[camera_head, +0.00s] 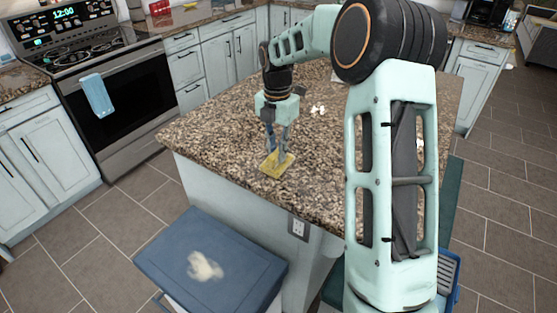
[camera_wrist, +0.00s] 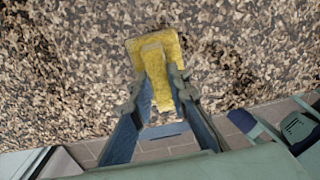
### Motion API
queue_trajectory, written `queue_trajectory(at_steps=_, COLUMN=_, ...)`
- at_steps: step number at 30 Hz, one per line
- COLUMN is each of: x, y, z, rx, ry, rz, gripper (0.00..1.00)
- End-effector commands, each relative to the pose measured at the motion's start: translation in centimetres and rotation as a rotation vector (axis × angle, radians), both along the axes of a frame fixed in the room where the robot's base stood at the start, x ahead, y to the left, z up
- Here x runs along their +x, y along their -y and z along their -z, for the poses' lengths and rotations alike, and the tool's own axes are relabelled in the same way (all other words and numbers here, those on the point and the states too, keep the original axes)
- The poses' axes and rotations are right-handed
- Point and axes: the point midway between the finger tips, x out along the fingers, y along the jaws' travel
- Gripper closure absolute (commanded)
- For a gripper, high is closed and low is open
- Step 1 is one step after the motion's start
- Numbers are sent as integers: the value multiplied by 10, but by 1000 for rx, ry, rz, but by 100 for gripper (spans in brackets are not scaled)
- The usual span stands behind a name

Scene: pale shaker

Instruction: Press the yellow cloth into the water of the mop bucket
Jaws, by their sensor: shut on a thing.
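The yellow cloth (camera_head: 274,168) is at the near edge of the speckled countertop, flat and squarish. In the wrist view the yellow cloth (camera_wrist: 152,48) shows a raised strip that runs between the fingers. My gripper (camera_head: 277,157) points down over the cloth. In the wrist view my gripper (camera_wrist: 160,88) is shut on the cloth's raised part. I cannot tell whether the cloth is clear of the counter. A blue open-topped container (camera_head: 449,268), possibly the mop bucket, is partly hidden behind my arm at the lower right. Its water cannot be seen.
The speckled countertop (camera_head: 215,130) is mostly clear, with small white items (camera_head: 318,109) farther back. A blue-lidded bin (camera_head: 165,257) with a pale patch on top stands at the lower left. A stove with a blue towel (camera_head: 97,95) is behind.

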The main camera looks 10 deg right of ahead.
Motion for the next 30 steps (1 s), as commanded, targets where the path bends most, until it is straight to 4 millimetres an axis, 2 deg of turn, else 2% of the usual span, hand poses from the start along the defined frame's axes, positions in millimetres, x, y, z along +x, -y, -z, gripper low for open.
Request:
queue_trajectory(at_steps=7, x=0, y=0, z=-6, rx=0, ry=0, rz=0, gripper=100)
queue_trajectory(at_steps=24, x=0, y=0, z=-52, rx=0, ry=0, rz=0, gripper=100)
queue_trajectory(at_steps=30, x=0, y=0, z=-62, rx=0, ry=0, rz=0, gripper=100)
